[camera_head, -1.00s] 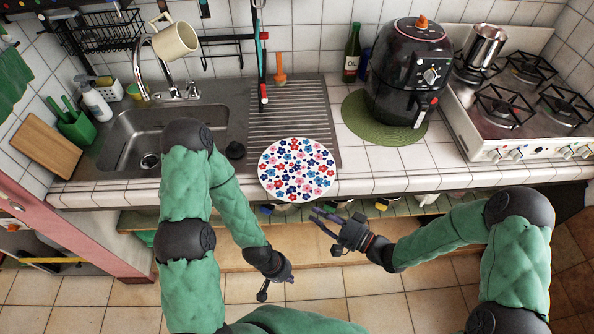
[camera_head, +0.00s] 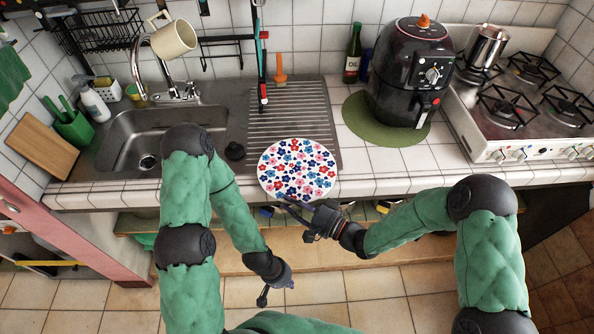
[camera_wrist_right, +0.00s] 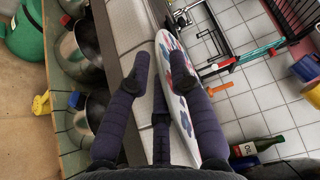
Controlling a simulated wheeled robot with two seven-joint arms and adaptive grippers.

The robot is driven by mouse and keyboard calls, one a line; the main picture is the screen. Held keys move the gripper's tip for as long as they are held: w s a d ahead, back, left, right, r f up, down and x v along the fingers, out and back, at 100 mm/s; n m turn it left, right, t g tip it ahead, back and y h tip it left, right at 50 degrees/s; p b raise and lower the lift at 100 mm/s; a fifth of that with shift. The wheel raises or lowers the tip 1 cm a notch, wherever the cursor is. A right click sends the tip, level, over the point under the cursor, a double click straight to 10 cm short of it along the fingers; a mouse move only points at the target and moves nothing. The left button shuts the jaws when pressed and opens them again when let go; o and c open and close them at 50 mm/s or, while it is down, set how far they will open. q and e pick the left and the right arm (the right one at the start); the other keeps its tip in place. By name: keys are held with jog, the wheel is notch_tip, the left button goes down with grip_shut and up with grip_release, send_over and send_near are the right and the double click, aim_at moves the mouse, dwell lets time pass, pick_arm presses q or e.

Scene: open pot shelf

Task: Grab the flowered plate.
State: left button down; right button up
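The flowered plate (camera_head: 297,168), white with red, blue and pink flowers, lies at the counter's front edge, partly over the drainboard. In the right wrist view the plate (camera_wrist_right: 176,72) shows nearly edge-on, partly hidden behind one finger. My right gripper (camera_head: 283,204) is at the plate's near rim, just in front of the counter. In the wrist view its fingers (camera_wrist_right: 165,62) are spread, with the rim between them; contact cannot be told. My left gripper (camera_head: 275,292) hangs low in front of the counter, away from the plate, its fingers apart and empty.
A black air fryer (camera_head: 408,75) stands on a green mat (camera_head: 365,125) to the right of the plate. The sink (camera_head: 130,140) is to the left, with a cream mug (camera_head: 174,38) above it. Pots (camera_wrist_right: 85,45) sit on a shelf below the counter.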

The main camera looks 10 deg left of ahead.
jog(key=shift+x, duration=1.15)
grip_shut()
